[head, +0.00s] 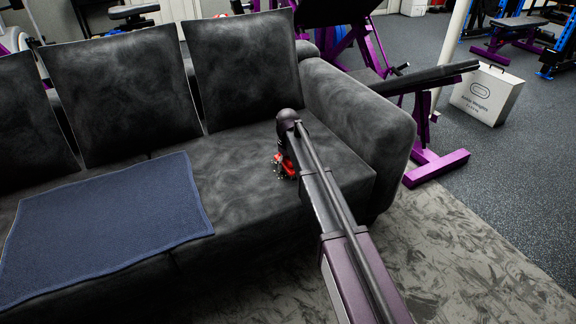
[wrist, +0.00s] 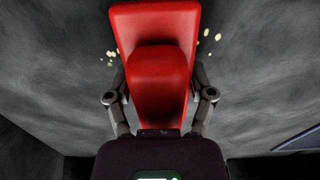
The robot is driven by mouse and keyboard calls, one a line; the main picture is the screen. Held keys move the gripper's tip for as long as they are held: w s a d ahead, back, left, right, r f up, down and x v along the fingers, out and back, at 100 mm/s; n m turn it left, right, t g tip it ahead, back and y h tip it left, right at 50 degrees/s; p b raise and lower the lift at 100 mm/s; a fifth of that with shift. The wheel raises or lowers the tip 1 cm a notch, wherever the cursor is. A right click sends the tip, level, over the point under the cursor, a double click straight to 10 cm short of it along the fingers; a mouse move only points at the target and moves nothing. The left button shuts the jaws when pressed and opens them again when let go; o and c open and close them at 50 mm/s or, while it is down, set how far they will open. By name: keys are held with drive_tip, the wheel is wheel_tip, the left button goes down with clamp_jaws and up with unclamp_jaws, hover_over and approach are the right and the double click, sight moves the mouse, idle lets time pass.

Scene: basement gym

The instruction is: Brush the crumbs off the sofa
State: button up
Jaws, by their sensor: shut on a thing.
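The dark grey sofa (head: 228,180) has a seat, back cushions and a thick right armrest. My gripper (wrist: 159,84) is shut on a red brush (wrist: 155,22), with one finger on each side of it. In the head view the red brush (head: 288,166) is low over the right seat, near the armrest, partly hidden by my arm. Pale crumbs lie on the fabric left of the brush (wrist: 111,55) and right of it (wrist: 212,35). I cannot tell whether the brush touches the seat. Any crumbs under it are hidden.
A blue towel (head: 110,225) lies over the left part of the seat. The right armrest (head: 365,115) stands close to my arm. Beyond it are a purple-framed bench (head: 437,167) and a white box (head: 487,95). A patterned grey rug (head: 450,250) lies in front.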

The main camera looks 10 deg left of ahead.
drive_tip(key=shift+w, duration=0.15)
drive_tip(key=shift+w+a+f, duration=0.1)
drive_tip(key=shift+w+a, duration=0.45)
drive_tip(key=shift+w, duration=0.15)
drive_tip(key=shift+w+a, duration=0.5)
drive_tip(key=shift+w, duration=0.2)
drive_tip(key=shift+w+a, duration=0.5)
drive_tip(key=shift+w, duration=0.25)
drive_tip(key=shift+w+a, duration=0.5)
drive_tip(key=shift+w, duration=0.25)
drive_tip(key=shift+s+a, duration=0.55)
drive_tip(key=shift+a, duration=0.2)
drive_tip(key=shift+s+d+f, duration=0.1)
